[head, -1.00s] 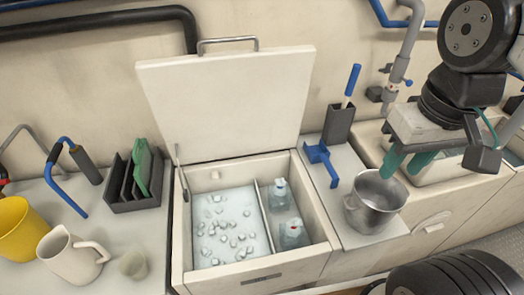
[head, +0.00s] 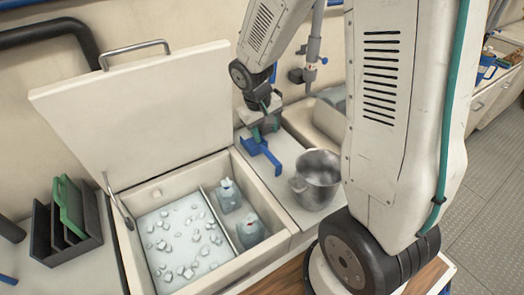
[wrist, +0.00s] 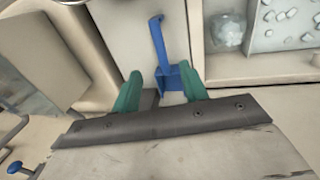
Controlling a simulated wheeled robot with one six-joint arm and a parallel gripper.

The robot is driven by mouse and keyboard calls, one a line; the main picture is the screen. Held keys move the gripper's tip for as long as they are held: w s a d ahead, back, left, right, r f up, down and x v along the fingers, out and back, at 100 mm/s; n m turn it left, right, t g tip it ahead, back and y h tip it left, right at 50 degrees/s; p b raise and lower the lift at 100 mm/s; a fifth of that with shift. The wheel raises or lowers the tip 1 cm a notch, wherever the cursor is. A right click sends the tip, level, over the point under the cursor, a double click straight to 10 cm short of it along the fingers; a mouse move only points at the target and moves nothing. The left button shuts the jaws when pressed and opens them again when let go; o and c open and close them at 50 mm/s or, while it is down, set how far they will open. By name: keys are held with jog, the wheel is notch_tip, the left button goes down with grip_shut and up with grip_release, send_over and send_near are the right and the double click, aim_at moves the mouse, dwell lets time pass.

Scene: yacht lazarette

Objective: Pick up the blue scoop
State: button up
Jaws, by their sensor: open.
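The blue scoop (head: 272,160) lies on the pale counter between the ice box and the metal pot. It also shows in the wrist view (wrist: 158,38), with its handle pointing up the picture and its wider head lower down. My gripper (head: 266,124) is over the scoop's head end. In the wrist view my gripper (wrist: 161,80) is open, with one teal finger on each side of the scoop's head. The fingers do not visibly touch it, and I cannot tell the exact height gap. My gripper hides part of the head in the head view.
The ice box (head: 128,252) stands left of the scoop, its lid (head: 140,110) raised, with ice and two bottles inside. A metal pot (head: 316,180) stands close on the right. A sink (head: 312,122) is behind it. A dark rack (head: 66,240) stands at the left.

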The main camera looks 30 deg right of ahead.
send_over(269, 154)
jog(key=a, duration=0.2)
jog(key=a+x, duration=0.1)
jog(key=x, duration=1.2)
jog(key=shift+s+d+f, duration=0.2)
jog(key=shift+f, duration=0.1)
jog(key=shift+d+f, duration=0.1)
jog(key=shift+f, duration=0.45)
grip_shut()
